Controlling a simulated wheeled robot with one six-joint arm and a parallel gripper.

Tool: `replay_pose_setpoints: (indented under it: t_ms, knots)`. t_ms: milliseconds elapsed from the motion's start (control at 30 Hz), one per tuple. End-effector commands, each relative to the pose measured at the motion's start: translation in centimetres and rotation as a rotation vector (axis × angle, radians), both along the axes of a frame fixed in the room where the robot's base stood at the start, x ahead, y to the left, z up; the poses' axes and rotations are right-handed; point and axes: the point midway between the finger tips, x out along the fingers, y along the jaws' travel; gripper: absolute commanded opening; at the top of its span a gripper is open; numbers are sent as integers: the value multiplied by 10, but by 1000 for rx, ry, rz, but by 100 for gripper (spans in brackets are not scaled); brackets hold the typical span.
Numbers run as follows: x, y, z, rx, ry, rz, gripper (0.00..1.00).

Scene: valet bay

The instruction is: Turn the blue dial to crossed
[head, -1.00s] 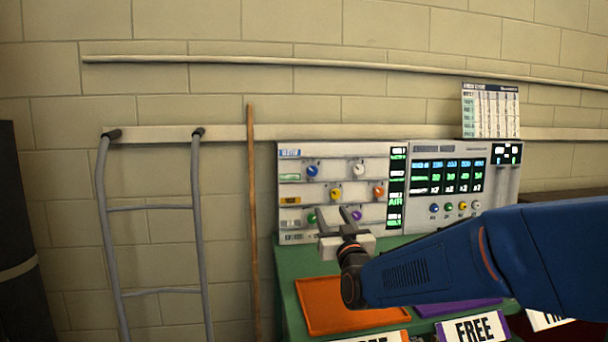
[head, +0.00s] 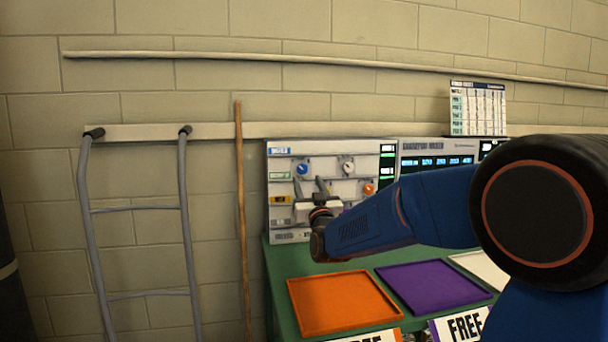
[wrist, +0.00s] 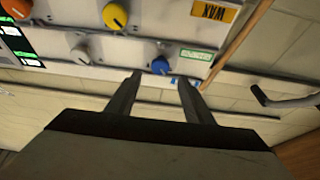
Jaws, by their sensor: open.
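The blue dial (head: 302,168) is a round knob at the upper left of the grey control panel (head: 279,240). In the wrist view the blue dial (wrist: 160,66) shows ahead, between the lines of my two fingers and apart from them. My gripper (head: 309,186) is open and empty, just below the blue dial in the head view. The fingers also show in the wrist view (wrist: 158,82), spread apart. The dial's marks are too small to read.
A white dial (head: 347,167) and an orange dial (head: 368,188) sit on the same panel. An orange tray (head: 340,303) and a purple tray (head: 432,287) lie on the green table below. A wooden pole (head: 240,220) and a grey ladder (head: 135,210) stand left.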

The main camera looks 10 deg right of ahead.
Motion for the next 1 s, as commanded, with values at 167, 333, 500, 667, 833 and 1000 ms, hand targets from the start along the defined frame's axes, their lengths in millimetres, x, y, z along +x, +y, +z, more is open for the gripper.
replay_pose_setpoints:
  t_ms: [167, 333, 500, 667, 833, 1000]
  knots:
    - [28, 0, 11, 0, 0, 0, 47]
    - [47, 0, 20, 0, -1, 0, 47]
    - [56, 0, 23, 0, 0, 0, 47]
    - [58, 0, 24, 0, 1, 0, 47]
    - [58, 0, 24, 0, 1, 0, 42]
    - [58, 0, 24, 0, 0, 0, 7]
